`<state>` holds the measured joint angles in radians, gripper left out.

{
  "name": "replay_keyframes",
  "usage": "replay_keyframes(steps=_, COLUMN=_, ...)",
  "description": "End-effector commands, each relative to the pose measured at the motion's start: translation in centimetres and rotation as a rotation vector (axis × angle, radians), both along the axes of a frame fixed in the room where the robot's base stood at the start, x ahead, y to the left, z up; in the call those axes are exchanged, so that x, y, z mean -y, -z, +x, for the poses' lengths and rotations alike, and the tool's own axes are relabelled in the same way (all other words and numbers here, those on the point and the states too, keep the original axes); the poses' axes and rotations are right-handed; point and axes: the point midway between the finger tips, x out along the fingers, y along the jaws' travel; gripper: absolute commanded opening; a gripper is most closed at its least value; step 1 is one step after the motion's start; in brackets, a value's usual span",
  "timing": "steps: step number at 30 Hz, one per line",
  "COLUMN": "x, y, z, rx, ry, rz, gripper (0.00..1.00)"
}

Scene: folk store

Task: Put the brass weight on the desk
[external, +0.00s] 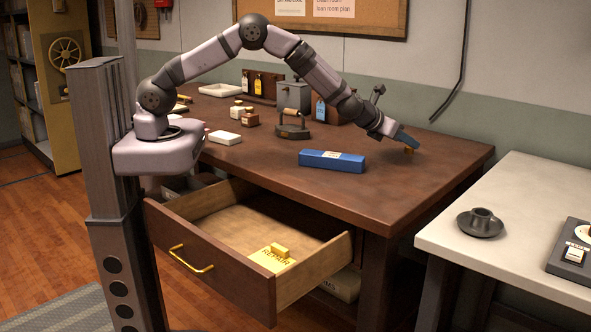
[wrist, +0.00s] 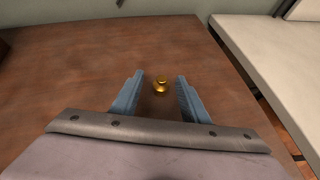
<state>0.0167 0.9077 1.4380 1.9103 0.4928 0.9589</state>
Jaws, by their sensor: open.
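The brass weight (wrist: 160,86) is a small shiny gold piece with a knob on top. In the wrist view it stands upright on the brown desk (wrist: 75,70), between and slightly beyond my open fingertips. In the external view the weight (external: 409,150) shows as a small gold spot just under my gripper (external: 405,142), near the right end of the desk (external: 285,178). My gripper (wrist: 159,82) has blue fingers spread apart, with nothing held. I cannot tell whether either finger touches the weight.
A blue box (external: 331,160) lies on the desk left of my gripper. A drawer (external: 215,262) stands open below, holding a yellow REPAIR item (external: 272,258). A white table (external: 520,215) with a dark cup (external: 481,221) is at right. The desk around the weight is clear.

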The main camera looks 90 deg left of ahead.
Motion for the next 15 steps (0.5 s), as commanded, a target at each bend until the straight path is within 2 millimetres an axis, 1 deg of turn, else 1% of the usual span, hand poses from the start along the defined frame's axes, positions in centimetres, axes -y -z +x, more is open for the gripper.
replay_keyframes(steps=9, x=2.4, y=-2.7, z=-3.9, rx=0.002, ry=0.002, rz=0.001, gripper=0.41)
replay_keyframes(steps=15, x=3.6, y=-4.1, z=-5.9, rx=0.001, ry=0.002, rz=0.0, gripper=0.41)
